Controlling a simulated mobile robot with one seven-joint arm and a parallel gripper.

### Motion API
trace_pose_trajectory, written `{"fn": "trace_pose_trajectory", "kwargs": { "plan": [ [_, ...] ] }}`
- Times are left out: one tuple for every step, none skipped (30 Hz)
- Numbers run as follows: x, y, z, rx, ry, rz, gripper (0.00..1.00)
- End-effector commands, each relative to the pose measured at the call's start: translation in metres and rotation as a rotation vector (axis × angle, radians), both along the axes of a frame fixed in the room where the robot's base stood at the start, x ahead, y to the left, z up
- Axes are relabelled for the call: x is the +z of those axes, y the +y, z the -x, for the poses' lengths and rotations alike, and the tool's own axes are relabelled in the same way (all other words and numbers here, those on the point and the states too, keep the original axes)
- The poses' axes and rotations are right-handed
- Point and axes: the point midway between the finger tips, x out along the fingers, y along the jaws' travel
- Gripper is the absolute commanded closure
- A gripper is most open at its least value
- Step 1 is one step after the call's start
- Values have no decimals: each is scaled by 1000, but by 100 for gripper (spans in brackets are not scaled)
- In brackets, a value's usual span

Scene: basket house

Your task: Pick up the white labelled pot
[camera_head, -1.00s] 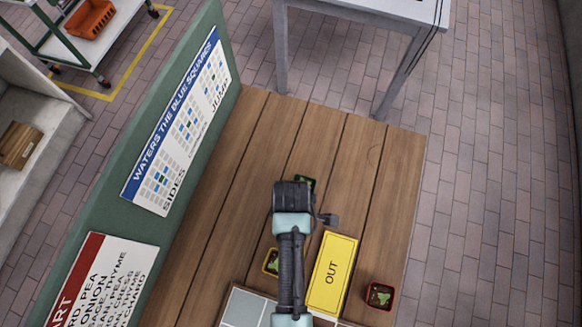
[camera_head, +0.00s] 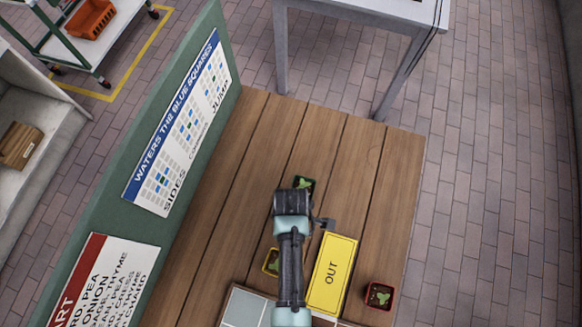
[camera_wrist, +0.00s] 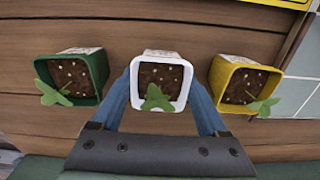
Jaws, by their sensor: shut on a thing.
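The white pot (camera_wrist: 161,66) holds dark soil and a small green seedling, and it sits in the middle of the wrist view. My gripper (camera_wrist: 160,90) is shut on it, with a blue finger along each side. A pale label area shows at its far rim, too small to read. In the head view my gripper (camera_head: 292,200) is seen from above over the wooden table, and the white pot is hidden beneath it.
A green pot (camera_wrist: 72,78) stands close on the left and a yellow pot (camera_wrist: 243,86) close on the right. A yellow OUT sign (camera_head: 331,272) and a red pot (camera_head: 379,296) lie to the right on the table (camera_head: 345,160). A green board (camera_head: 100,200) rises along the left edge.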

Motion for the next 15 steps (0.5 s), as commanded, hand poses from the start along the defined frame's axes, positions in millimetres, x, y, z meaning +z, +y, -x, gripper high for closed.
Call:
{"fn": "trace_pose_trajectory", "kwargs": {
  "plan": [
    [0,0,0,0,0,0,76],
    [0,0,0,0,0,0,81],
    [0,0,0,0,1,0,88],
    [0,0,0,0,1,0,94],
    [0,0,0,0,1,0,99],
    [0,0,0,0,1,0,100],
    [0,0,0,0,1,0,100],
    [1,0,-1,0,-1,-1,100],
    [1,0,-1,0,-1,-1,100],
    [1,0,-1,0,-1,-1,100],
    [1,0,-1,0,-1,-1,100],
    [1,0,-1,0,-1,-1,100],
    [1,0,-1,0,-1,-1,100],
    [1,0,-1,0,-1,-1,100],
    [2,0,-1,0,-1,-1,100]
  ]
}}
